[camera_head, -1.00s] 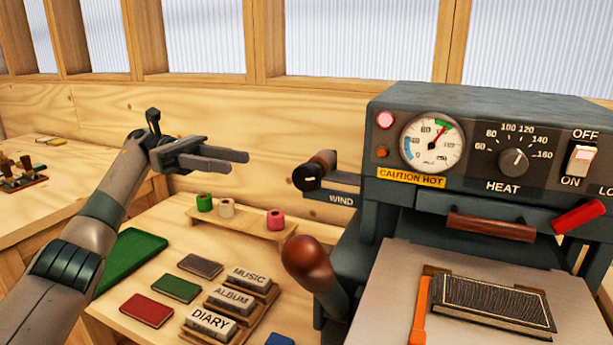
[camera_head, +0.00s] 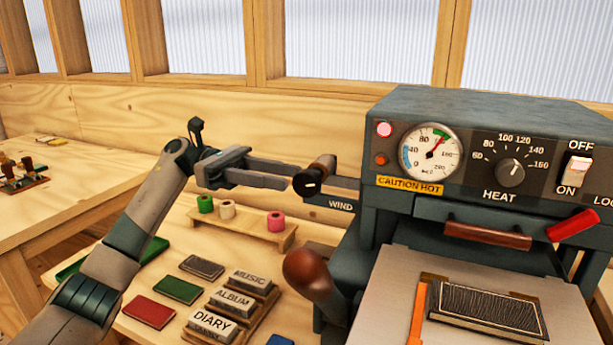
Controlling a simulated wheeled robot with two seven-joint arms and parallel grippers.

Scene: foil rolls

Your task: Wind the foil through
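The foil winder is a dark knob (camera_head: 308,183) with a brown wooden grip (camera_head: 323,165), at the left side of the grey press (camera_head: 480,110), by the label WIND (camera_head: 341,206). My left gripper (camera_head: 292,176) points right, its fingers apart and level, with the tips at the knob. I cannot tell whether the fingers touch it or lie in front of or behind it. Green, cream and pink foil rolls (camera_head: 276,221) stand on a small wooden rack (camera_head: 245,233) below the gripper. My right gripper is not in view.
A brown ball-ended lever (camera_head: 308,272) stands in front of the winder. A dark book (camera_head: 488,309) lies on the press bed beside an orange strip (camera_head: 417,312). Blocks marked MUSIC, ALBUM and DIARY (camera_head: 212,325) sit on the bench. The press bears a CAUTION HOT label (camera_head: 409,185).

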